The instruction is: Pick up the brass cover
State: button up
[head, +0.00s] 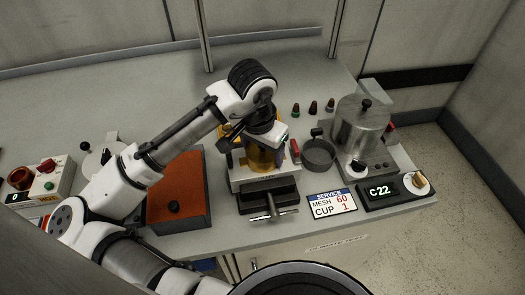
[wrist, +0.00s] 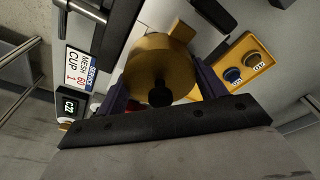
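The brass cover (wrist: 160,62) is a round golden piece with a black knob (wrist: 160,94), seen from above in the wrist view. In the head view, its golden side (head: 262,158) shows below my gripper, on the white pump stand (head: 262,180) at the middle of the bench. My gripper (wrist: 160,82) is over the cover, with its two dark bluish fingers wide apart, one on each side of the knob. The fingers stand clear of the knob. The arm hides the top of the cover in the head view.
A dark vise (head: 268,196) stands in front of the pump stand. A grey cup (head: 318,154) and a steel pot (head: 360,125) are to the right. A sign (head: 332,203) and C22 display (head: 380,190) lie in front. A brown-red pad (head: 180,190) is at left.

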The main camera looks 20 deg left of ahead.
jog(key=c, duration=0.5)
jog(key=shift+r, duration=0.15)
jog(key=shift+c, duration=0.2)
